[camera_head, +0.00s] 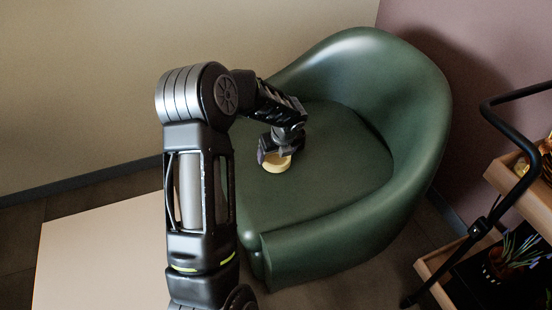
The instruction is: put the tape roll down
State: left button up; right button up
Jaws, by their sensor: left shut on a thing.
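The tape roll (277,164) is a small, pale yellow ring, seen at the middle of the head view. My left gripper (272,155) is shut on it, from above and behind the wrist. The roll is low over the green armchair's seat (330,160); I cannot tell whether it touches the seat. The gripper hides part of the roll and most of its own fingers. My right gripper is not in view.
The green armchair's backrest and arm (420,110) curve round the seat at the right. A pale tabletop (100,240) is at the lower left. A wooden cart with a black frame (525,200) holds plants at the right. The seat right of the roll is clear.

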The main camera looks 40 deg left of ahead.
pick_arm(q)
jog(key=shift+f, duration=0.4)
jog(key=o, duration=1.5)
jog(key=shift+r, duration=0.15)
jog(key=shift+r, duration=0.25)
jog(key=p+v, duration=0.4)
jog(key=v, duration=0.7)
jog(key=shift+d+r, duration=0.2)
jog(key=shift+r, duration=0.05)
